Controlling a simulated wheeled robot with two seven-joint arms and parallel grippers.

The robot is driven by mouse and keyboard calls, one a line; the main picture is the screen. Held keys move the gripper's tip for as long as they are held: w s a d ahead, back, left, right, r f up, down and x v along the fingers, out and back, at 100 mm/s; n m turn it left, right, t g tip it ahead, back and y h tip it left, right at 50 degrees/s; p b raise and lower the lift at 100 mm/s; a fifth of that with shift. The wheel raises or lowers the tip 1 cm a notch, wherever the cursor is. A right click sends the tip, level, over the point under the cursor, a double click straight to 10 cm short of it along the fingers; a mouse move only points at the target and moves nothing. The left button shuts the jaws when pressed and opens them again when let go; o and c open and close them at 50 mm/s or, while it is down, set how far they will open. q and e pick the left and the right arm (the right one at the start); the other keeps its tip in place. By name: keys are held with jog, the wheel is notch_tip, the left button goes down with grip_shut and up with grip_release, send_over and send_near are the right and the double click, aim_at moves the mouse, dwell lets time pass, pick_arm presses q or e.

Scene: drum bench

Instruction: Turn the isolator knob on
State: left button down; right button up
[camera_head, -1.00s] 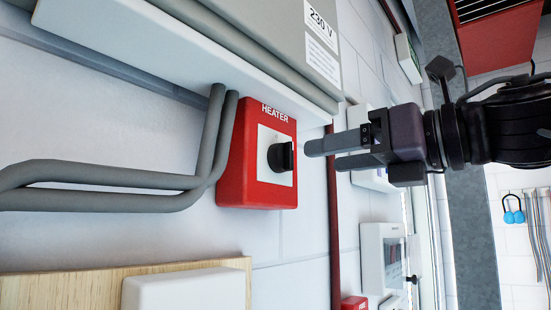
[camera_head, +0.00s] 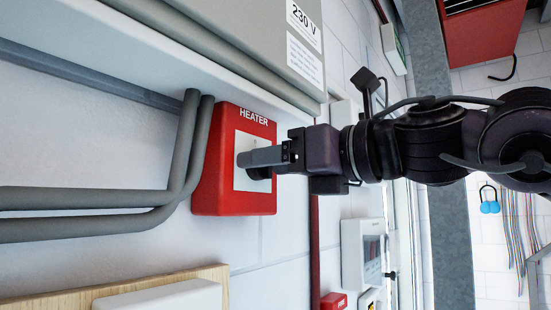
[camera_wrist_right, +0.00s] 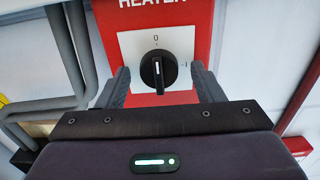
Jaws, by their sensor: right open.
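The isolator is a red box (camera_head: 208,186) marked HEATER, with a white plate and a black rotary knob. In the wrist view the black knob (camera_wrist_right: 158,70) shows clearly on the white plate (camera_wrist_right: 134,42). Its white pointer line is upright, towards the 0 mark; another mark stands to the right. My right gripper (camera_head: 247,163) reaches in from the right, its fingers at the plate. In the wrist view its open fingers (camera_wrist_right: 160,84) stand on either side of the knob, with gaps visible. In the head view the fingers hide most of the knob. My left gripper is out of view.
Grey conduits (camera_head: 180,150) run left of the box. A grey cabinet (camera_head: 240,30) labelled 230 V overhangs above it. A wooden board (camera_head: 120,287) with a white box lies below. A white panel with a screen (camera_head: 354,255) is at lower right.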

jog(key=shift+c, duration=0.4)
jog(key=c, duration=0.9)
jog(key=shift+a+m, duration=0.1)
jog(key=shift+m, duration=0.2)
jog(key=m+b, duration=0.1)
jog(key=m, duration=1.6)
jog(key=shift+m, duration=0.3)
